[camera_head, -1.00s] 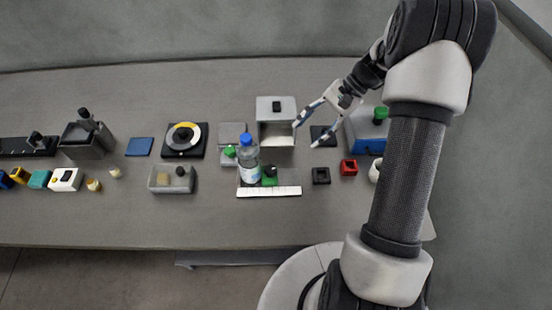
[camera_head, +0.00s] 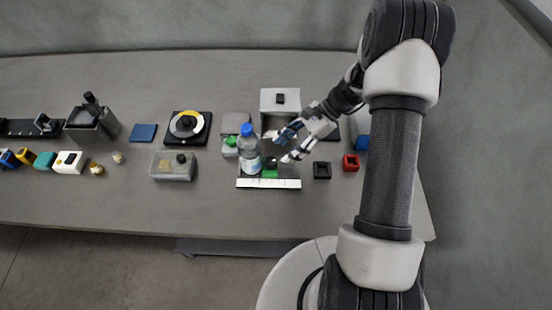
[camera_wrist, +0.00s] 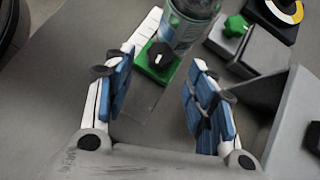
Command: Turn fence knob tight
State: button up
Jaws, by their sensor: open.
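A black knob (camera_wrist: 160,54) sits on a green block (camera_wrist: 148,68) beside the white marked strip. It looks like the fence knob. In the head view, the green block (camera_head: 269,174) is just right of the bottle, with the knob partly shown above it. My gripper (camera_head: 286,146) is open and empty, close to the knob on its upper right. In the wrist view, the knob appears between and beyond the fingertips of my gripper (camera_wrist: 162,62), with no contact visible. The white strip (camera_head: 268,184) lies along the front.
A blue-capped bottle (camera_head: 250,158) stands right beside the green block. A green knob (camera_head: 231,142) is behind it to the left. A grey open box (camera_head: 280,101) is behind my gripper. Black (camera_head: 321,171) and red (camera_head: 351,163) square pieces lie to the right. The front table strip is clear.

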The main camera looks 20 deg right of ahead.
aim_at(273, 160)
jog(key=b+x, duration=0.1)
jog(key=x, duration=0.4)
jog(key=shift+a+f, duration=0.2)
jog(key=shift+c, duration=0.3)
jog(key=c, duration=1)
